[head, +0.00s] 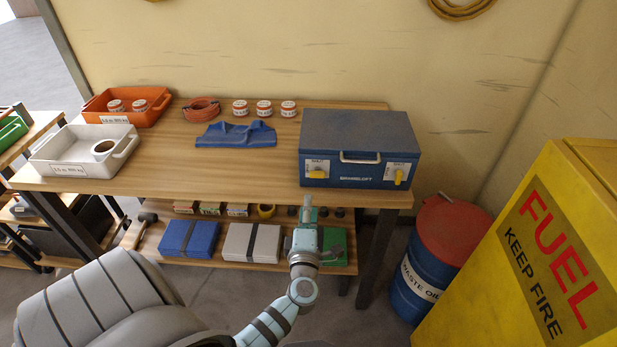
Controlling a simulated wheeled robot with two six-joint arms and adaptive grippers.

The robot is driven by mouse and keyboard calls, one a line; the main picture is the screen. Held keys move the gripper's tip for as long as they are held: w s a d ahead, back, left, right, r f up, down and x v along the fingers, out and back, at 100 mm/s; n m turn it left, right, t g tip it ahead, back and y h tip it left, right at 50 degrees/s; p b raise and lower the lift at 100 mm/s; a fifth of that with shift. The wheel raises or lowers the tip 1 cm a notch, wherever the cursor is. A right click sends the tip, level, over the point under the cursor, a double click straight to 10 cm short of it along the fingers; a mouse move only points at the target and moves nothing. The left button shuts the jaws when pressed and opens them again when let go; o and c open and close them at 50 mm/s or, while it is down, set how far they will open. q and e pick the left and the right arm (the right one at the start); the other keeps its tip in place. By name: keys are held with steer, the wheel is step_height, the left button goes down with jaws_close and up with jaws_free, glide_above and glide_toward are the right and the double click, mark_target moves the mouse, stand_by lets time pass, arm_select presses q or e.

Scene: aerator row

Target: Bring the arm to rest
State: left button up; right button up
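My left gripper (306,212) is in front of the workbench (180,180), near its front edge and below the blue box (358,140). It points up and away, with no object clearly seen in it. Its fingers are small and overlap the shelf behind, so I cannot tell whether they are open or shut. My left forearm reaches up to it from the bottom middle of the picture. My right gripper is not in view.
The bench holds a white tray (118,163) with a white cup-like piece, an orange tray (96,108), several jars, an orange coil (201,111) and a blue cloth (235,134). A blue and red drum (418,282) and yellow fuel cabinet (505,300) stand right.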

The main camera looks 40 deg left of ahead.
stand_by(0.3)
arm_select(q)
steer(key=w+d+f+m+t+h, duration=0.2)
steer(key=d+f+m+h, duration=0.35)
steer(key=m, duration=0.35)
steer(key=s+d+f+m+g+h, duration=0.2)
steer(key=s+d+f+m, duration=0.15)
steer(key=f, duration=0.45)
steer(key=s+d+f+m+g+h, duration=0.25)
steer(key=s+f+m, duration=0.2)
steer(key=f, duration=0.35)
steer(key=s+f+m+g, duration=0.6)
steer(key=s+f, duration=0.6)
steer(key=s, duration=0.1)
steer(key=s+a+f+m+g, duration=0.1)
steer(key=s+f+g, duration=0.1)
steer(key=s, duration=0.8)
steer(key=s+a+f+m+g, duration=0.1)
steer(key=s+f+m+g, duration=0.1)
steer(key=s, duration=0.8)
steer(key=shift+s+f+g, duration=0.25)
steer(key=shift+f+g, duration=0.1)
steer(key=shift+f, duration=0.55)
steer(key=shift+w, duration=0.15)
